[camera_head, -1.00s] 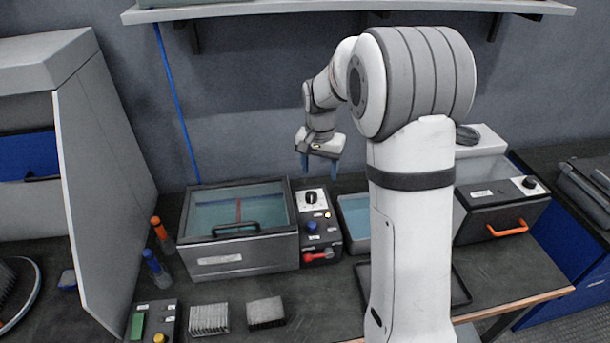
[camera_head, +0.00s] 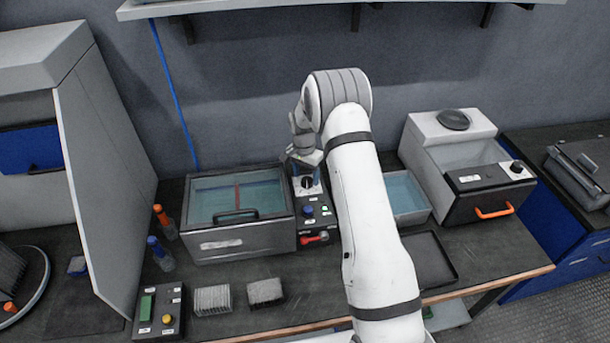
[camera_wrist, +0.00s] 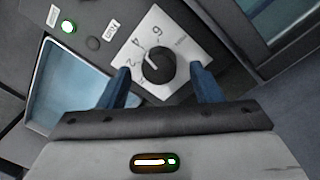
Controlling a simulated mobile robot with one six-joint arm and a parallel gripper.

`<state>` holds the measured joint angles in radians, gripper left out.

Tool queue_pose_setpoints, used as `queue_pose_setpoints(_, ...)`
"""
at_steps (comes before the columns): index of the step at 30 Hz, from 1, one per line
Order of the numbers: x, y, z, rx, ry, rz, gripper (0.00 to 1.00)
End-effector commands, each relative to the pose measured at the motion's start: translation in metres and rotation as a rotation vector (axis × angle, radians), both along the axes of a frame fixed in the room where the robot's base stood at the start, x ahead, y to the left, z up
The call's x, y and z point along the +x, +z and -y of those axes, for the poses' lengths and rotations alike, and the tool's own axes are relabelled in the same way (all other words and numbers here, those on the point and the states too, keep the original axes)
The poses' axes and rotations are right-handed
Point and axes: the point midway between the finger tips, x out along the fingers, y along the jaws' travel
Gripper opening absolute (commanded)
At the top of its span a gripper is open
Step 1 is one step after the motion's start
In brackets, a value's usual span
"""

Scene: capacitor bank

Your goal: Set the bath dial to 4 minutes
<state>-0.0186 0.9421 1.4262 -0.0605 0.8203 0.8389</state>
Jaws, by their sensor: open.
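The bath dial (camera_wrist: 159,69) is a round black knob on a white plate marked 2, 4 and 6 in the wrist view. Its short white pointer mark aims to the upper left, near the 4 and 2 side; the exact setting is hard to read. In the head view the dial (camera_head: 308,182) sits on the black control panel (camera_head: 318,222) beside the lidded bath (camera_head: 205,247). My gripper (camera_wrist: 160,72) is open, with one blue finger on each side of the dial.
Below the dial in the head view are a blue knob (camera_head: 308,211), a green lit button (camera_head: 324,209) and a red lever (camera_head: 314,239). An open water tray (camera_head: 424,214) lies right of my arm. A wall shelf (camera_head: 420,5) hangs above.

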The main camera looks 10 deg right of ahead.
Motion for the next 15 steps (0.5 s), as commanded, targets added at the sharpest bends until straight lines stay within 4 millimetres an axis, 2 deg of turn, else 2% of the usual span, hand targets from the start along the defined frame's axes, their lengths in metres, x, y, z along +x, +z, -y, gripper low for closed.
queue_pose_setpoints(6, -0.001, -0.014, 0.001, 0.0, 0.0, 0.0, 0.59)
queue_pose_setpoints(13, -0.001, -0.015, 0.001, 0.0, 0.0, 0.001, 0.59)
queue_pose_setpoints(15, -0.001, -0.015, 0.001, 0.0, 0.0, 0.001, 0.53)
